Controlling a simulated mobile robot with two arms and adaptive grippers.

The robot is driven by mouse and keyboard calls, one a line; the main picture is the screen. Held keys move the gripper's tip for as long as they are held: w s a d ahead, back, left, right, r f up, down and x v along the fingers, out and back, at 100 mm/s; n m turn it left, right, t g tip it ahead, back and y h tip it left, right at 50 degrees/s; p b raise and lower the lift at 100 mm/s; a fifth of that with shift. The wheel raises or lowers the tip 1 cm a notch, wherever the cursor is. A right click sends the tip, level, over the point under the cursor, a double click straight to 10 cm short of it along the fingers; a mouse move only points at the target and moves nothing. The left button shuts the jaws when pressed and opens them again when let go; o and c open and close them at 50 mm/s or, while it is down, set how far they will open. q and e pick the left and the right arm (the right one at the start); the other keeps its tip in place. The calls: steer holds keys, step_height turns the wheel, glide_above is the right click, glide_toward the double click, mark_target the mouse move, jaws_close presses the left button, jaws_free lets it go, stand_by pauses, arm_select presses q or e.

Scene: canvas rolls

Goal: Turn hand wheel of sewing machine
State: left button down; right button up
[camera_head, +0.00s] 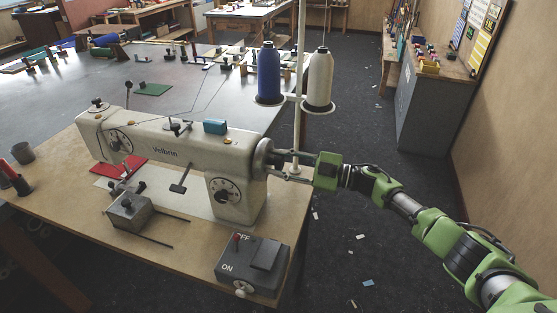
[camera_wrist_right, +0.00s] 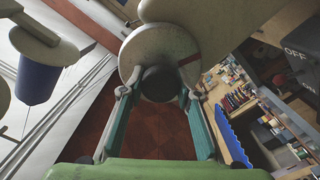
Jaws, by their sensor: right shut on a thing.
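The cream sewing machine (camera_head: 170,150), lettered Velbrin, stands on a wooden table. Its hand wheel (camera_head: 262,158) is at the right end of the machine. My right gripper (camera_head: 277,165) reaches it from the right and is shut on it. In the right wrist view, the hand wheel (camera_wrist_right: 150,48) is a pale disc with a dark round hub (camera_wrist_right: 160,84). The fingers of my right gripper (camera_wrist_right: 159,90) lie on either side of the hub, with their tips at the wheel. The exact contact points are partly hidden. My left gripper is not in view.
A control box (camera_head: 252,266) marked ON and OFF sits at the table's front right. Blue (camera_head: 269,74) and cream (camera_head: 319,79) thread cones stand behind the wheel, close to my right arm. A grey cabinet (camera_head: 432,108) stands at the right wall.

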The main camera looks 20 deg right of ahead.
steer(key=shift+m, duration=0.6)
steer(key=o, duration=1.1)
steer(key=shift+d, duration=0.1)
steer(key=v, duration=1.2)
